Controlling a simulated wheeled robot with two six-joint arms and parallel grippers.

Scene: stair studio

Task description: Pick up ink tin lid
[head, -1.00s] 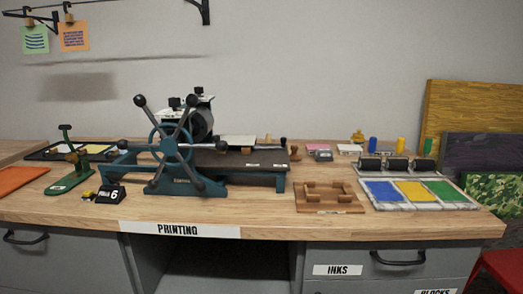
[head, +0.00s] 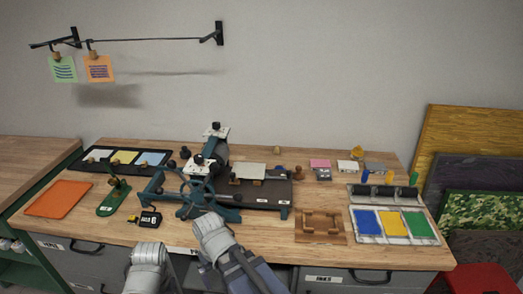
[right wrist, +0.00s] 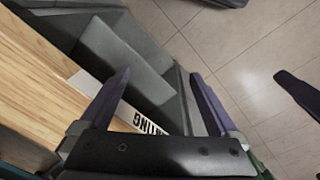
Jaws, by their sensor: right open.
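I cannot pick out an ink tin lid for certain. In the head view a small yellow object (head: 357,153) stands at the back right of the bench, too small to tell whether it is a lidded tin. My right gripper (right wrist: 160,76) is open and empty in the right wrist view, over the bench's front edge and the floor. My right arm rises before the middle of the bench in the head view. My left arm shows at the lower left of that view, but its jaws are not visible.
The press (head: 200,190) stands mid-bench. A wooden frame (head: 320,238) and a tray with blue, yellow and green pads (head: 394,240) lie at the right, with dark rollers (head: 385,191) behind. An orange sheet (head: 59,199) lies at the left. The bench's front edge (right wrist: 50,65) is close.

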